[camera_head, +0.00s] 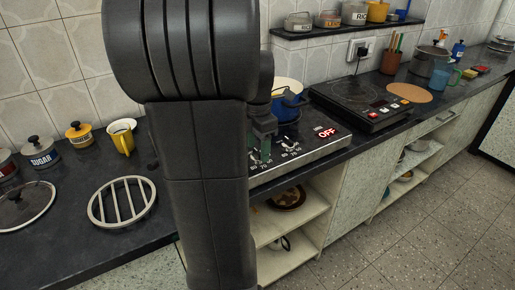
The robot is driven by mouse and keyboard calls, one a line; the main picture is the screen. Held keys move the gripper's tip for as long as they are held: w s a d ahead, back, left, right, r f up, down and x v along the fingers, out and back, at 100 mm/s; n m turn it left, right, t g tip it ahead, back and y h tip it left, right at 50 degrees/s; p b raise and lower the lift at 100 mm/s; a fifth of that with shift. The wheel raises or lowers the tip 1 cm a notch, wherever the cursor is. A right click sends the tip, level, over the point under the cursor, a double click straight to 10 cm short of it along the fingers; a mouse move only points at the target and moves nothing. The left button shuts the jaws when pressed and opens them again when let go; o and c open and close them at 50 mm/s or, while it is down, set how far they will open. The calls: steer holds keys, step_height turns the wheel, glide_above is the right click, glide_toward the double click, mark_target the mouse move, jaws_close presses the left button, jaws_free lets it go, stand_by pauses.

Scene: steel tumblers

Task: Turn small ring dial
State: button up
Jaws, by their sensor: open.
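The cooktop (325,145) has a sloping front panel with pale printed scales and a red OFF display (327,132). One dial (287,141) with numbers around it shows to the right of my gripper; it is small and dark, and its shape is hard to make out. Another numbered scale (263,158) lies right at my fingertips, and any knob in it is mostly hidden. My gripper (260,150) points down at the panel, open, with greenish finger pads. I cannot tell whether it touches anything. My arm hides the panel's left part.
A blue pot (291,104) with a yellowish inside stands on the cooktop behind my gripper. A black induction plate (362,101) is to the right. A round slatted trivet (122,202), a yellow mug (122,138) and a glass lid (22,205) are on the left counter.

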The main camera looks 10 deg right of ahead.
steer(key=shift+f, duration=0.15)
steer(key=c, duration=1)
